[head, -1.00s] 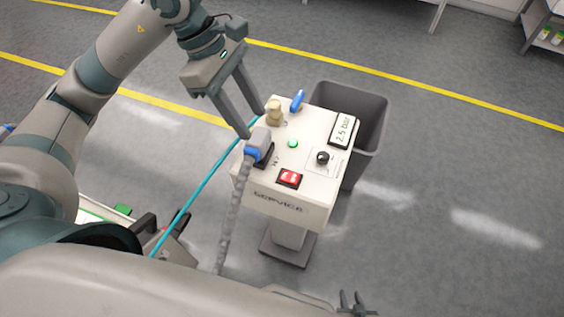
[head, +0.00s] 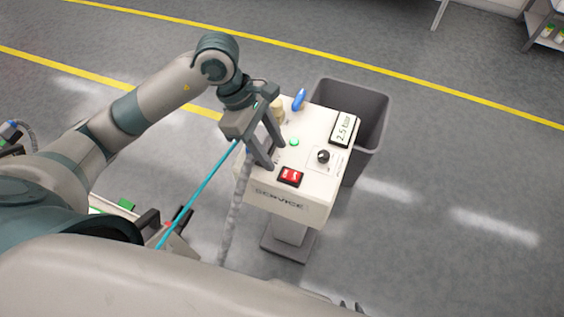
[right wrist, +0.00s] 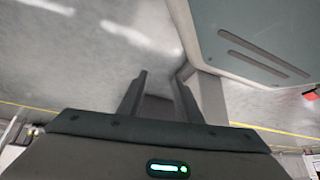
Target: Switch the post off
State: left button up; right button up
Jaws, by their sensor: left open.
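The service post (head: 290,204) has a white box top on a grey stand. A red rocker switch (head: 290,176) is near its front edge, with a lit green lamp (head: 294,142) behind it. My left gripper (head: 275,159) is open and points down over the left part of the box top, just behind and left of the red switch. It partly hides the grey plug and the brass fitting (head: 277,106). Whether the fingers touch anything is unclear. My right gripper (right wrist: 162,80) is open and empty in the right wrist view, away from the box top.
The box top also carries a black knob (head: 323,156), a 2.5 bar display (head: 342,129) and a blue lever (head: 299,99). A grey bin (head: 372,115) stands behind it. A teal hose (head: 200,191) and a grey cable (head: 235,211) run at the left. Floor to the right is clear.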

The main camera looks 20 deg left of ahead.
aim_at(286, 174)
pick_arm(q)
jog(key=p+x, duration=0.1)
jog(key=x, duration=0.5)
jog(key=shift+d+f, duration=0.1)
jog(key=shift+f, duration=0.2)
pick_arm(e)
jog(key=shift+g, duration=0.6)
jog(key=s, duration=0.1)
jog(key=s+d+f, duration=0.1)
jog(key=s, duration=0.2)
jog(key=shift+s+d+f, duration=0.1)
jog(key=shift+d+f, duration=0.15)
jog(key=shift+d, duration=0.05)
